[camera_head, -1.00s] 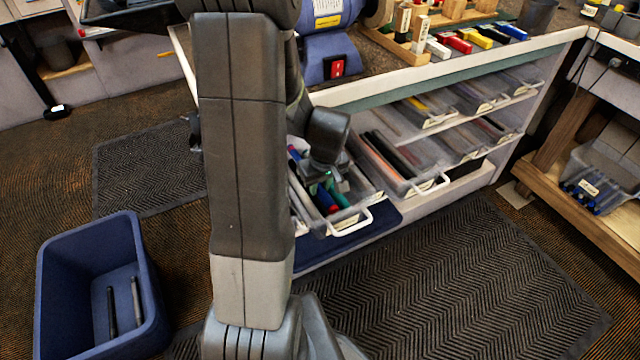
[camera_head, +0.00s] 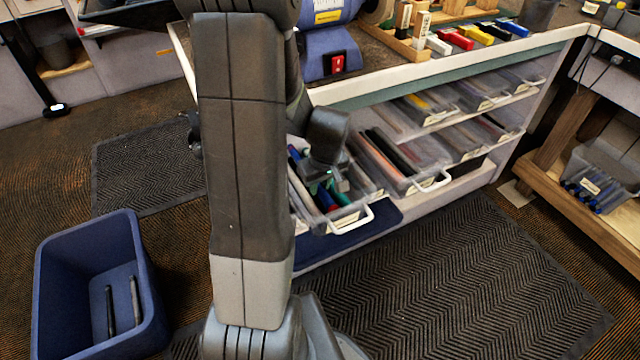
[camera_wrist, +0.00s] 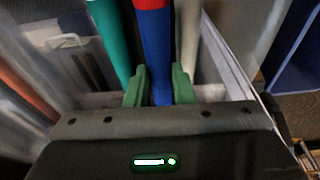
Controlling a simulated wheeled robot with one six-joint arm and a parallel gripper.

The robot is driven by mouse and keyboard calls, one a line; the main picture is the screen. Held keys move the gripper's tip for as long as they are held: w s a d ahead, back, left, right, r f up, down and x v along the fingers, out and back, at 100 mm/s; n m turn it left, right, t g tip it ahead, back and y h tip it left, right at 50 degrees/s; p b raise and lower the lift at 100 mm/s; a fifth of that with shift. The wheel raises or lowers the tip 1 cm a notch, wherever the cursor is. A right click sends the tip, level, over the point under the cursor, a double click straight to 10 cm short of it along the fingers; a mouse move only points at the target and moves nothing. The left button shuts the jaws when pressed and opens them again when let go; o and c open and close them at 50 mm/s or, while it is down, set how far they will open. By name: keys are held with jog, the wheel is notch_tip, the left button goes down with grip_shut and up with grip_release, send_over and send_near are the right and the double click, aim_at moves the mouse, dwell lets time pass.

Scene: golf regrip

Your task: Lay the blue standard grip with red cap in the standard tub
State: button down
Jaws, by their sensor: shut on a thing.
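A blue grip with a red end (camera_wrist: 157,45) is between the green fingers of my gripper (camera_wrist: 159,88) in the wrist view. My gripper is shut on it. In the head view my gripper (camera_head: 333,187) is down at the pulled-out clear tub (camera_head: 352,222) with a white handle, at the left of the lowest row. The held grip is over or inside this tub; whether it touches the bottom I cannot tell. A green grip (camera_wrist: 110,35) lies to its left and a pale grip (camera_wrist: 189,40) to its right. My arm hides part of the tub.
Another pulled-out tub (camera_head: 428,186) with dark and orange grips stands just right. More tubs fill the shelf above. The bench edge (camera_head: 450,68) overhangs them. A blue bin (camera_head: 60,290) with two dark grips stands on the floor at left. A floor mat (camera_head: 470,270) lies clear in front.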

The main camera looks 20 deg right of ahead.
jog(key=c, duration=1.2)
grip_release()
jog(key=shift+o, duration=0.2)
jog(key=shift+r, duration=0.1)
jog(key=p+v, duration=0.2)
jog(key=v, duration=1.1)
jog(key=shift+r, duration=0.3)
jog(key=b+x, duration=0.2)
jog(key=x, duration=1.2)
jog(key=shift+s, duration=0.1)
jog(key=shift+r, duration=0.1)
